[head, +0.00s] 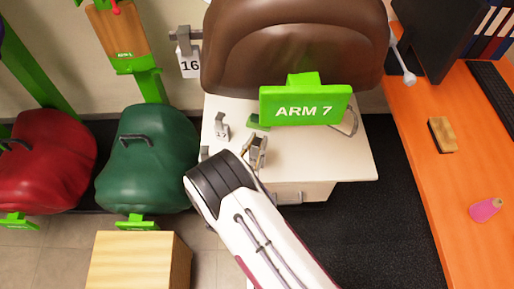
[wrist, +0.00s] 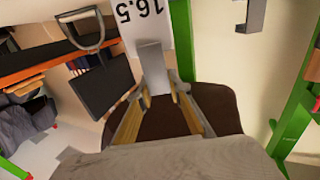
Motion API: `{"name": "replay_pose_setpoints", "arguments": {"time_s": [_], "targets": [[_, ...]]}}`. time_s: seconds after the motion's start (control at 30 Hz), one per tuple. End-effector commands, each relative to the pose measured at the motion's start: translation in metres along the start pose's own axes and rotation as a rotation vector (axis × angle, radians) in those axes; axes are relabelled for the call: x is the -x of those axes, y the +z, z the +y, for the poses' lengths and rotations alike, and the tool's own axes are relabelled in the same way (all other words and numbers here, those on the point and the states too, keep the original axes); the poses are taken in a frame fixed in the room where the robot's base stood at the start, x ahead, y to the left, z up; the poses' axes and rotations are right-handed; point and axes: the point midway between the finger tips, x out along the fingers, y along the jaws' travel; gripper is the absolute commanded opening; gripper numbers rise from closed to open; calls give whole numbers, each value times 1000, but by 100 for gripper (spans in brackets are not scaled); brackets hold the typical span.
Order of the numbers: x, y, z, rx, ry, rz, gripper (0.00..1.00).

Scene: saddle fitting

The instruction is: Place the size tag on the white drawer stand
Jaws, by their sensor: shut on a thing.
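My gripper (wrist: 160,102) is shut on the grey block of a white size tag (wrist: 137,15), which reads 16.5 upside down in the wrist view. In the head view, my gripper (head: 256,152) is over the left part of the white drawer stand (head: 350,165). The held tag's face does not show there, and I cannot tell whether the tag touches the stand. Another size tag (head: 221,128) marked 17 stands upright on the stand's left side. A tag marked 16 (head: 190,66) is at a grey bracket left of the brown saddle.
The brown saddle (head: 290,45) and green ARM 7 sign (head: 304,105) overhang the stand's back. Green (head: 148,160) and red (head: 55,160) saddles are on the left. A wooden box (head: 135,260) is in front. An orange desk (head: 425,95) is at right.

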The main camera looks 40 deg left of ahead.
Motion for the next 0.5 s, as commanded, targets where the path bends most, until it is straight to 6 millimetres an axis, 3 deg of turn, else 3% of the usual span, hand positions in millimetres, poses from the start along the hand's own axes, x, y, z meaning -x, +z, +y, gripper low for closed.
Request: {"name": "replay_pose_setpoints", "arguments": {"time_s": [0.3,0.5], "targets": [[0,29,0,0,0,0,0],[0,34,0,-1,0,1,0]]}}
